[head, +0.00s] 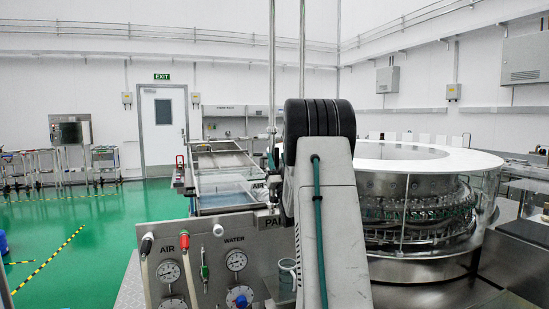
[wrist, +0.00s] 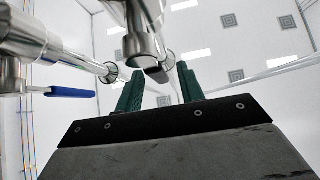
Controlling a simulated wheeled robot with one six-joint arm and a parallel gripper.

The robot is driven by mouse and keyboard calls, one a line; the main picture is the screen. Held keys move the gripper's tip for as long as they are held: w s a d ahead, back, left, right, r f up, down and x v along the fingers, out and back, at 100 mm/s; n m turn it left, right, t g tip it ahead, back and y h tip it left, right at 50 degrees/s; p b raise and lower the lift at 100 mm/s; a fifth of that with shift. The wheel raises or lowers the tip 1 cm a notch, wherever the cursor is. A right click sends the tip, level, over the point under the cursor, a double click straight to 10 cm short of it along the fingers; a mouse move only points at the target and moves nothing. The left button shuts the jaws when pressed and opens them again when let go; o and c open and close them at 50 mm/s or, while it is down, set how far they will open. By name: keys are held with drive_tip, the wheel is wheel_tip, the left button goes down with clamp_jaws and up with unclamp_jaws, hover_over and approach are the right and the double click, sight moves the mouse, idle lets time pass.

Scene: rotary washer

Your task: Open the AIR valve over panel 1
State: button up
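In the wrist view my gripper (wrist: 160,80) points up with its two teal fingers apart. A metal pipe fitting (wrist: 143,35) comes down from the top, and its dark lower end (wrist: 158,73) appears between the fingertips; I cannot tell whether they touch. I cannot tell whether this dark piece is the AIR valve's handle. A blue lever handle (wrist: 70,92) on another metal fitting lies to the left. In the head view the panel (head: 215,265) carries AIR and WATER lettering. My arm hides its right part and the end of its panel label.
Black, red and white hose fittings (head: 184,241) and pressure gauges (head: 168,271) sit on the panel. The large round washer (head: 415,210) stands to the right, close behind my arm. Vertical pipes (head: 271,70) rise near my arm. The green floor (head: 80,235) at left is mostly open.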

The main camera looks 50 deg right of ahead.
drive_tip(key=v, duration=0.5)
drive_tip(key=shift+s+a+f, duration=0.15)
drive_tip(key=shift+s+f, duration=0.1)
idle(0.3)
